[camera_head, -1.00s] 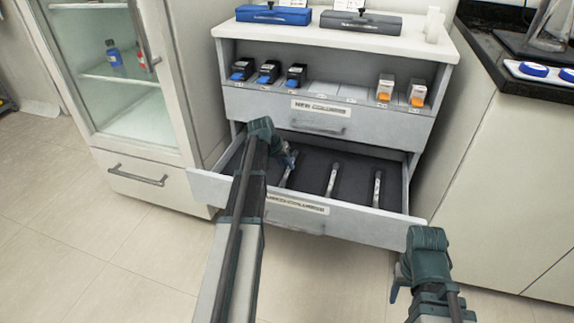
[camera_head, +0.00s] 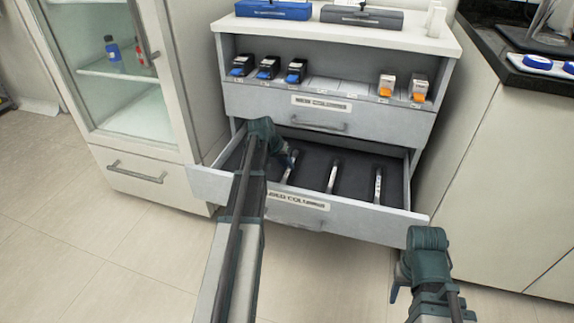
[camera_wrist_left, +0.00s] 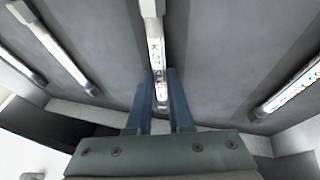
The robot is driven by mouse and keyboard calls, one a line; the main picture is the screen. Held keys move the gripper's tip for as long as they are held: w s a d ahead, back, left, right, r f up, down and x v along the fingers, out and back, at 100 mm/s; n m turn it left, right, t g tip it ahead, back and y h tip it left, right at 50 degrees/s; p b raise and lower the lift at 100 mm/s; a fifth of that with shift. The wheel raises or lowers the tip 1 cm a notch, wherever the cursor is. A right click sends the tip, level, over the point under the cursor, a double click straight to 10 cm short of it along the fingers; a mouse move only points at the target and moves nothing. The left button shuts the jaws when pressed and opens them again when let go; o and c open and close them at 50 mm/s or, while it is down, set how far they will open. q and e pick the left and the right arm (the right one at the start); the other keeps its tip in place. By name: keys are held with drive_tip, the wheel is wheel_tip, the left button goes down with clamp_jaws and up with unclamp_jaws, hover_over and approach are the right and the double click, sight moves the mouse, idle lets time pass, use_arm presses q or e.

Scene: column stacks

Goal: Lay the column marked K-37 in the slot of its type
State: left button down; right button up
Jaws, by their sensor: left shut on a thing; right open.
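The column marked K-37 (camera_wrist_left: 156,45) is a slim white rod with black lettering. In the left wrist view it lies lengthwise between the blue fingers of my left gripper (camera_wrist_left: 161,80), which is shut on it. In the head view my left gripper (camera_head: 291,158) reaches into the open lower drawer (camera_head: 350,222), at the near-left column (camera_head: 288,172). I cannot tell whether the column is clear of the drawer floor. My right gripper (camera_head: 396,291) is open and empty, low in front of the drawer's right end.
Two more columns (camera_head: 332,178) (camera_head: 378,186) lie to the right in the drawer; the left wrist view shows another (camera_wrist_left: 290,88) on its right side. Above is a shut drawer (camera_head: 320,112) labelled for new columns, with dark-blue and white-orange boxes on its shelf. A glass-door cabinet (camera_head: 125,75) stands left.

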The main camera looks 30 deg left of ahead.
use_arm(q)
drive_tip(key=shift+f, duration=0.1)
drive_tip(key=c, duration=0.7)
unclamp_jaws()
drive_tip(key=shift+c, duration=0.2)
drive_tip(key=p+v, duration=1.2)
drive_tip(key=v, duration=0.2)
drive_tip(key=shift+w, duration=0.1)
